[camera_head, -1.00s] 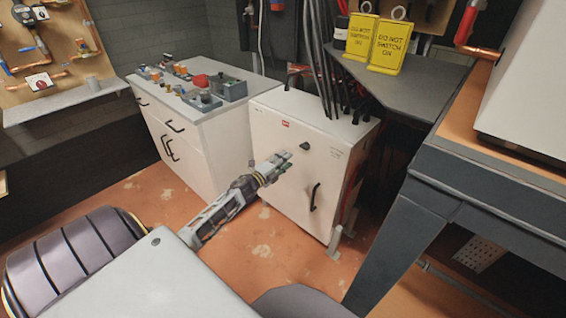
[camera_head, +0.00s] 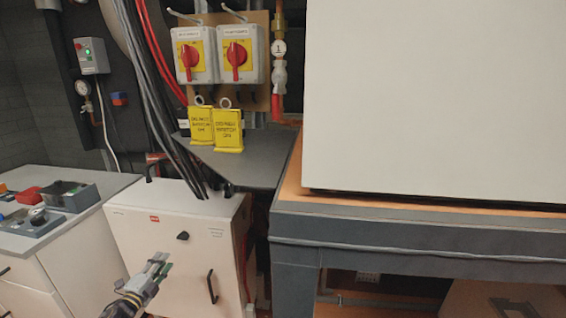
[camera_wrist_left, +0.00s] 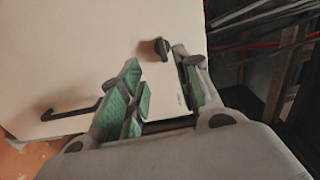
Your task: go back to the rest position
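My left gripper (camera_head: 157,268) comes in from the bottom left of the head view, in front of the white electrical cabinet (camera_head: 135,234). Its two green-padded fingers stand apart in the left wrist view (camera_wrist_left: 160,88), with nothing held between them. The cabinet's black knob (camera_head: 183,236) lies just above and right of the fingertips in the head view. In the wrist view the knob (camera_wrist_left: 161,48) shows beyond the gap between the fingers. The cabinet door's black handle (camera_head: 212,287) is to the right of the gripper. My right gripper is not in view.
A worktop with grey and red parts (camera_head: 64,196) stands at the left. Two yellow signs (camera_head: 228,130) stand on a dark table (camera_head: 262,160) below two red rotary switches (camera_head: 236,55). A large white unit (camera_head: 435,95) on a grey bench (camera_head: 420,228) fills the right.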

